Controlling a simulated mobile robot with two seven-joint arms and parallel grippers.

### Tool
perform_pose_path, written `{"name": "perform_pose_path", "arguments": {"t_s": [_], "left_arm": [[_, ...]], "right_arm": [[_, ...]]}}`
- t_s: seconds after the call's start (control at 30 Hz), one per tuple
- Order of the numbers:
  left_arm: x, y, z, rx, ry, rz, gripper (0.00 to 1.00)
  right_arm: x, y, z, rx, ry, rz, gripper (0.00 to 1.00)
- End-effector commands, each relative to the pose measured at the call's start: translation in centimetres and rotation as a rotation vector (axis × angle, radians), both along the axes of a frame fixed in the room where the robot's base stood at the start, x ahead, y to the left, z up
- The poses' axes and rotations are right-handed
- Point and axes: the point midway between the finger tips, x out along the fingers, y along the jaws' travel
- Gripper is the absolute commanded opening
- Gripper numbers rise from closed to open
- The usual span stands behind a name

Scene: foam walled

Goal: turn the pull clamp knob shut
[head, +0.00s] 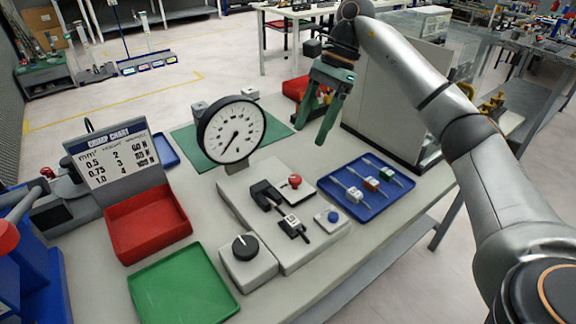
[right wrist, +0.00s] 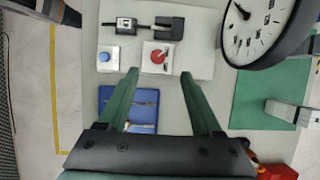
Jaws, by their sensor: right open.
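A red knob (head: 295,181) sits on a small pale plate on the grey pull-test fixture (head: 312,252), beside a black clamp block (head: 265,193). In the right wrist view the red knob (right wrist: 158,57) lies ahead, between my fingertips in the picture. A blue button (head: 333,216) and a black knob (head: 243,246) on its own box are also near; no label shows which is the clamp knob. My right gripper (head: 315,134) has green fingers, open and empty, above the bench behind the fixture, apart from the red knob. My left gripper is not in view.
A round dial gauge (head: 232,132) stands upright behind the fixture. A blue tray (head: 350,210) with several small parts lies right of it. A red bin (head: 151,222), a green tray (head: 180,287) and a crimp chart (head: 115,155) are at left.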

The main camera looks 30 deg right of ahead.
Motion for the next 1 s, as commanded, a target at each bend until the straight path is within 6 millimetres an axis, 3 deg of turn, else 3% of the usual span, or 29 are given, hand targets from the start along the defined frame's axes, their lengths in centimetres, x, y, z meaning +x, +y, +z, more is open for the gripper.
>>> {"name": "perform_pose_path", "arguments": {"t_s": [0.17, 0.3, 0.7, 1.0], "left_arm": [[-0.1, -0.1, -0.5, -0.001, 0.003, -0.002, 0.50], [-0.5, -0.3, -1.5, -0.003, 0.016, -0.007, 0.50], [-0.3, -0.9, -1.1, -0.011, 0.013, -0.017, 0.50], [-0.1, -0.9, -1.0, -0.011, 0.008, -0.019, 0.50]], "right_arm": [[-0.4, -1.0, -0.1, -0.035, 0.004, 0.004, 0.67], [-0.5, -0.2, -2.1, -0.033, 0.004, 0.006, 0.67], [-0.8, 2.8, -9.0, -0.033, 0.005, 0.005, 0.67], [-0.8, 3.7, -10.9, -0.031, 0.001, 0.004, 0.67]]}}
